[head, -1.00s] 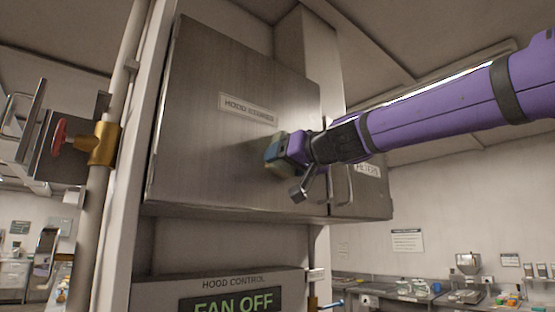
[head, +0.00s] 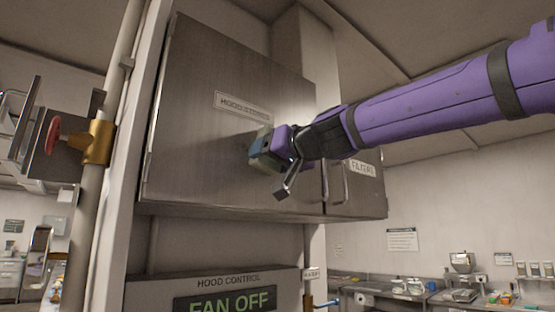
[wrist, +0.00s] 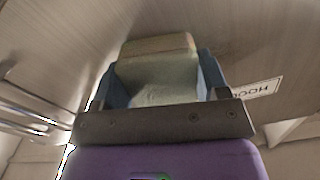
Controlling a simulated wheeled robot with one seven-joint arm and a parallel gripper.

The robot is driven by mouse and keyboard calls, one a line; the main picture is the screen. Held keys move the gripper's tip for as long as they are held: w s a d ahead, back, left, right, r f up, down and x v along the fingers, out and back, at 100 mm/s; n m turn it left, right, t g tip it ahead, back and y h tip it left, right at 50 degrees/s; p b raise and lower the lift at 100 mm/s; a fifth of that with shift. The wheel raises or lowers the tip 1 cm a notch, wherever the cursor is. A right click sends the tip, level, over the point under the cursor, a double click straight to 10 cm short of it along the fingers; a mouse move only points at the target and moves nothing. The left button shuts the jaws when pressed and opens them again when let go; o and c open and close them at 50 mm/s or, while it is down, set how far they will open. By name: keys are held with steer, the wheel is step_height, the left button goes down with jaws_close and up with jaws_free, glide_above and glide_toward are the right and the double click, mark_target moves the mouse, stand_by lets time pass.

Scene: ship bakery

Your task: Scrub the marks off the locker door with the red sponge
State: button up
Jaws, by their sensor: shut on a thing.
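The locker door (head: 200,140) is a brushed steel door labelled "HOOD STORES", mounted high on the wall unit. It also fills the top of the wrist view (wrist: 70,50). My gripper (wrist: 163,82) has blue fingers shut on a pale yellow-green block-shaped sponge (wrist: 158,48); I see no red on it. In the head view, my gripper (head: 268,150) is at the door's lower right, below the label, with the sponge at or very near the surface. Contact is not clear. I make out no distinct marks on the door; part is hidden behind my gripper.
A "FILTERS" locker (head: 358,185) with an upright handle adjoins at right. A pipe with a brass valve and red handle (head: 98,142) stands at left. The "FAN OFF" hood control panel (head: 225,300) is below. A counter with equipment (head: 430,290) is at the far right.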

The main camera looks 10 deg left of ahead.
steer(key=shift+s+a, duration=1.3)
steer(key=shift+s, duration=0.25)
steer(key=shift+s+a, duration=1.3)
steer(key=shift+s, duration=0.25)
glide_toward(231, 153)
steer(key=shift+w+a, duration=0.25)
steer(key=shift+a, duration=0.25)
steer(key=shift+v, duration=1.45)
